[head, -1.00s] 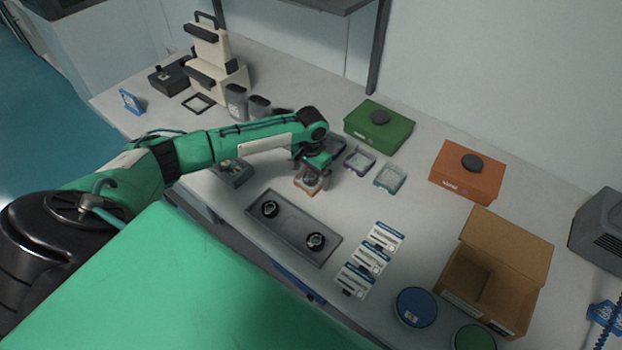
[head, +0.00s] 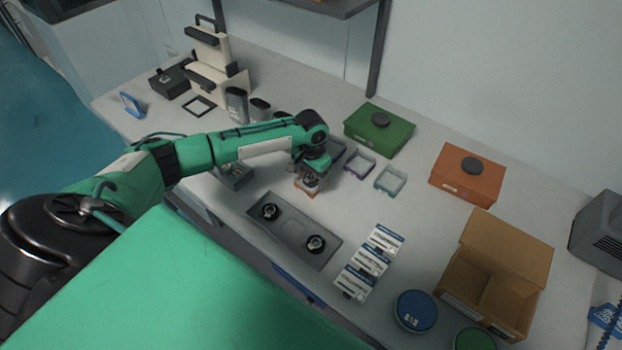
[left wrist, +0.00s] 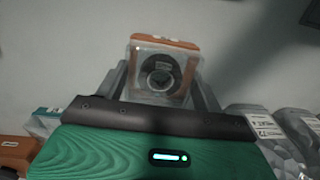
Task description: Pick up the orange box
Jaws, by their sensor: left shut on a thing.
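A small clear box with an orange rim (head: 306,187) is at my left gripper (head: 311,177), just behind the grey two-well tray. In the left wrist view the clear, orange-edged box (left wrist: 160,72) is between the two fingers, which are shut on its sides. A dark ring shows inside it. The gripper hides part of it in the head view, and I cannot tell whether it touches the table. A larger orange box (head: 452,184) with a black knob stands at the back right. My right gripper is not in view.
The grey tray (head: 285,237) with two black round parts lies in front. Purple-edged (head: 360,162) and teal-edged (head: 390,180) clear boxes stand right of the gripper, a green box (head: 380,133) behind. An open cardboard box (head: 473,297) is at right. White packs (head: 368,264) lie between.

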